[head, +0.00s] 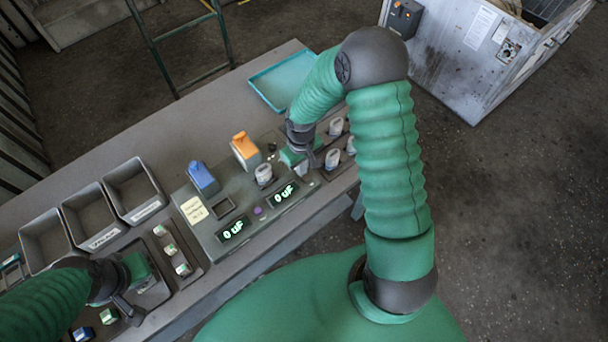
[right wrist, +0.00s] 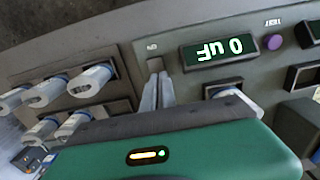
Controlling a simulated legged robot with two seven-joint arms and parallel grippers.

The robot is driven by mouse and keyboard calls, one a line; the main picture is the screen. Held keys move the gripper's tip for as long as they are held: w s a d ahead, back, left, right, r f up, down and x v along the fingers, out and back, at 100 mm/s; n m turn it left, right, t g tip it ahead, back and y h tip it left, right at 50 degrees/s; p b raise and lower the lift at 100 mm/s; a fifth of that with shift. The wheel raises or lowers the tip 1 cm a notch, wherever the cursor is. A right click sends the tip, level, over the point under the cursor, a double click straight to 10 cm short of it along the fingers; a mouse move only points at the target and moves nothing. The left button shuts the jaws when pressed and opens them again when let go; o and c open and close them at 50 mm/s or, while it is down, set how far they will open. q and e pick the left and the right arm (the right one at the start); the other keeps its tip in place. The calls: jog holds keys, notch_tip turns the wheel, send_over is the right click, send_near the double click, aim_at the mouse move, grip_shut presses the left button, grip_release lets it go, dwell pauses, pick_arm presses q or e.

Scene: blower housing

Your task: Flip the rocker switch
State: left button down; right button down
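The rocker switch (right wrist: 155,64) is a small dark rectangle on the grey tester panel (right wrist: 120,42), beside the right-hand display. An upside-down label, apparently "ON", sits by it. My right gripper (right wrist: 159,78) has its two grey fingers close together, with their tips at or just over the switch; I cannot tell whether they touch it. In the head view my right gripper (head: 307,172) is over the right end of the tester, and the switch is hidden there. My left gripper (head: 130,305) is low at the left, over the bench, its fingers too unclear to judge.
The tester carries lit "0 uF" displays (head: 283,193) (head: 233,230), a purple button (head: 258,211), and blue (head: 203,178) and orange (head: 244,146) blocks. Pale capacitors (right wrist: 92,80) stand in a rack close to the right gripper. Grey bins (head: 133,190) and a teal tray (head: 284,80) are on the bench.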

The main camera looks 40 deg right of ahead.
jog(key=shift+d+r, duration=0.15)
jog(key=shift+d, duration=0.1)
jog(key=r+p, duration=0.3)
jog(key=r, duration=0.1)
jog(key=r+p, duration=0.2)
jog(key=shift+a+p, duration=0.25)
jog(key=shift+p, duration=0.1)
jog(key=shift+d+r+p, duration=0.1)
jog(key=shift+r+p, duration=0.25)
jog(key=shift+f, duration=0.1)
jog(key=s+a+r+t+b, duration=0.2)
jog(key=s+a+b, duration=0.5)
jog(key=b, duration=0.5)
jog(key=shift+s+a+m+t, duration=0.15)
jog(key=shift+s+m+t, duration=0.2)
jog(key=shift+s, duration=0.85)
